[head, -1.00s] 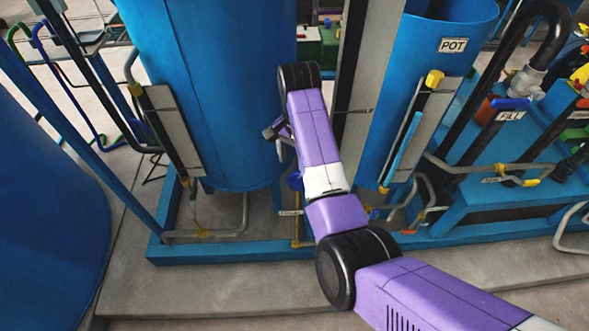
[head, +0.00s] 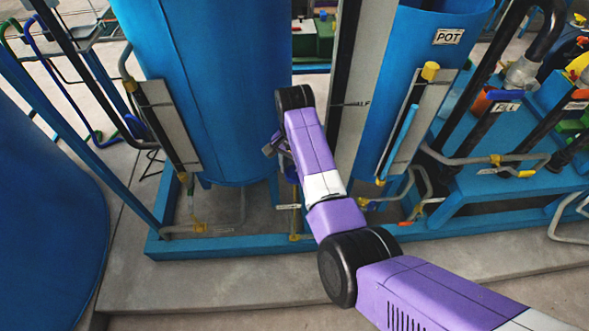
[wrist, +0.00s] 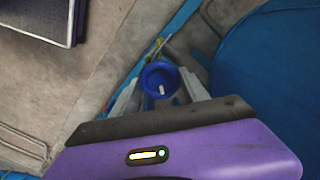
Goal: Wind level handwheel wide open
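A round blue handwheel (wrist: 159,79) with a pale stem or pin at its centre is in the middle of the wrist view. The two grey fingers of my gripper (wrist: 160,92) are spread, one on each side of the wheel. I cannot tell whether they touch it. In the head view my gripper (head: 272,147) is small, in front of the lower part of the blue tank, and partly hidden by my arm. A bit of blue (head: 291,174) shows just below it, probably the handwheel.
The large blue tank (head: 205,100) stands close behind my gripper. A blue base frame (head: 225,246) runs below. Concrete floor (head: 200,285) in front is clear.

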